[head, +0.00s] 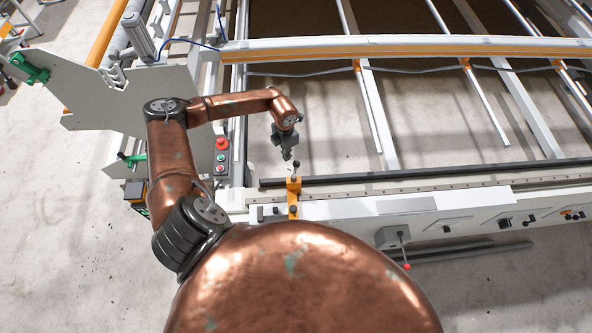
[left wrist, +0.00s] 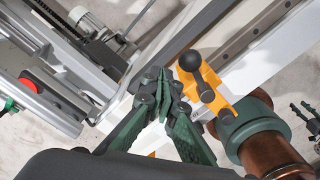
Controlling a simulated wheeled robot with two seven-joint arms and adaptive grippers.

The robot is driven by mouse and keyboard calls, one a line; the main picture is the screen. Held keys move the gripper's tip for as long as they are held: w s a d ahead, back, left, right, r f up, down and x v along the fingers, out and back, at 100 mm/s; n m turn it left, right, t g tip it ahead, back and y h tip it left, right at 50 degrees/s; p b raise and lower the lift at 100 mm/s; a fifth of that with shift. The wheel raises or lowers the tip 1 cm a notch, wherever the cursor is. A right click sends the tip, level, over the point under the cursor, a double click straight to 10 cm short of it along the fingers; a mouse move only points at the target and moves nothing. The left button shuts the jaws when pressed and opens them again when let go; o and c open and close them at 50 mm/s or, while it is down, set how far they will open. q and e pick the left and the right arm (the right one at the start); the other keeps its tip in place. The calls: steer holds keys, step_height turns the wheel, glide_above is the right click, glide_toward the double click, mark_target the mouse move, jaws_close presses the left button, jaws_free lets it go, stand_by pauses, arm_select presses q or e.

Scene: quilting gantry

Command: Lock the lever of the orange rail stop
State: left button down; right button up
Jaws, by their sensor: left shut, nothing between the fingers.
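The orange rail stop (head: 293,201) sits on the front rail of the gantry, left of the picture's middle in the head view. A dark round lever knob (head: 296,164) stands at its far end. The stop (left wrist: 219,102) and its dark knob (left wrist: 190,60) also show in the left wrist view. My left gripper (head: 288,156) is shut and empty, just above and beside the knob. In the left wrist view its fingertips (left wrist: 165,78) are together to the left of the knob; whether they touch it I cannot tell. My right gripper is not identifiable.
A control box with a red button (head: 221,143) stands left of the stop. A lever with a red tip (head: 407,266) sticks out from the front panel at the right. The dark rail (head: 420,173) runs right behind the stop. White crossbars span the frame beyond.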

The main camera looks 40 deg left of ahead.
arm_select(q)
steer(key=shift+f, duration=0.15)
step_height(320, 180, down, 3)
steer(key=shift+r+b, duration=0.2)
steer(key=shift+b, duration=0.85)
steer(key=shift+w, duration=0.1)
steer(key=shift+w+d+b, duration=0.4)
steer(key=shift+w+d, duration=0.15)
steer(key=shift+w, duration=0.05)
